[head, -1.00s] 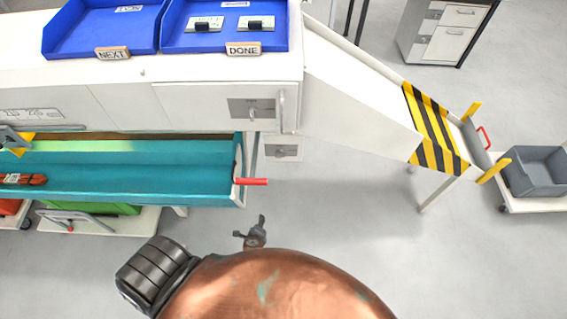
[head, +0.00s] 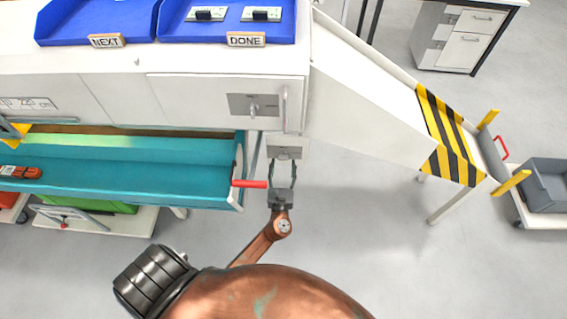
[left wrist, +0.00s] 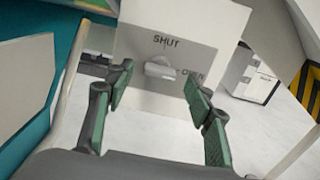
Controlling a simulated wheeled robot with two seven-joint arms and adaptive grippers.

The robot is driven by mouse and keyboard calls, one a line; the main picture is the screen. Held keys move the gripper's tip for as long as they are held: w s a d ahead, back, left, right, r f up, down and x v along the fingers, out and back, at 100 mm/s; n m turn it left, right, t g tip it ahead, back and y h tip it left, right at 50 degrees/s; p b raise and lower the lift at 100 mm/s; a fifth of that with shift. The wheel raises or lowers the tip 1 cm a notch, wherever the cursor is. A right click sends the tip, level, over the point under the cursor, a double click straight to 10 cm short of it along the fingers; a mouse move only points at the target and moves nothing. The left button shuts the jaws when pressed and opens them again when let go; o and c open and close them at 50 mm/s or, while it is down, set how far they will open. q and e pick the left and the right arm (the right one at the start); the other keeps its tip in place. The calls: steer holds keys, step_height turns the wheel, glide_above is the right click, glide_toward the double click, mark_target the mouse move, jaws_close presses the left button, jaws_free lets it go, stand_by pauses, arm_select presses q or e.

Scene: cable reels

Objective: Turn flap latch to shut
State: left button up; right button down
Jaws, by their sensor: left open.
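The flap latch (left wrist: 160,69) is a small pale grey knob on a grey plate (left wrist: 200,58). The plate is marked SHUT above the knob and OPEN to its right. The knob lies roughly sideways, with one end towards OPEN. In the head view the latch plate (head: 286,153) hangs below the right end of the white cabinet. My left gripper (head: 283,172) is open and empty in front of it. In the left wrist view its fingers (left wrist: 157,88) stand either side of the knob, apart from it. My right gripper is not in view.
A red handle (head: 249,184) at the end of the teal trough (head: 130,183) is close to the left of my gripper. A white chute (head: 370,100) with a striped band slopes down right. Another latch plate (head: 240,105) is on the cabinet.

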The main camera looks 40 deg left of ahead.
arm_select(q)
steer(key=shift+w+a, duration=0.4)
steer(key=shift+w, duration=0.3)
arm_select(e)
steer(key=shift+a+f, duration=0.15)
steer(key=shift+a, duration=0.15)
arm_select(q)
steer(key=shift+c, duration=0.5)
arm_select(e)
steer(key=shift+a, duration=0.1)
arm_select(q)
steer(key=c, duration=1.1)
steer(key=shift+o, duration=0.2)
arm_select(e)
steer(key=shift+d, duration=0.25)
